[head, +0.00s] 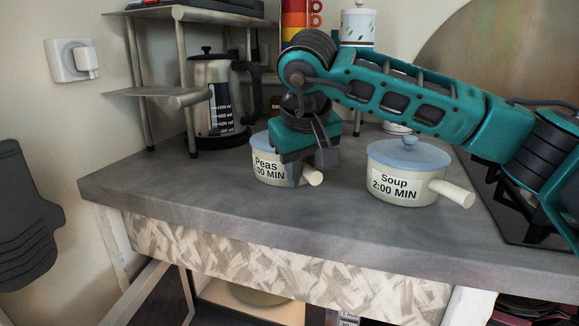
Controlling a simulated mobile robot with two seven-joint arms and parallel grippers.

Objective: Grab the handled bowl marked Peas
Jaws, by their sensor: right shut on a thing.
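The handled bowl marked Peas (266,171) stands on the grey counter, cream with a blue lid and a stub handle pointing right. My right gripper (302,178) reaches down over its right side and is shut on it near the handle; the gripper hides part of the bowl and lid, and the exact grip is partly hidden. A similar bowl marked Soup (399,187), with a blue knobbed lid and handle, stands just to the right, apart from the gripper. My left gripper is out of the picture.
A dark hob (490,205) lies right. The counter's front left is clear.

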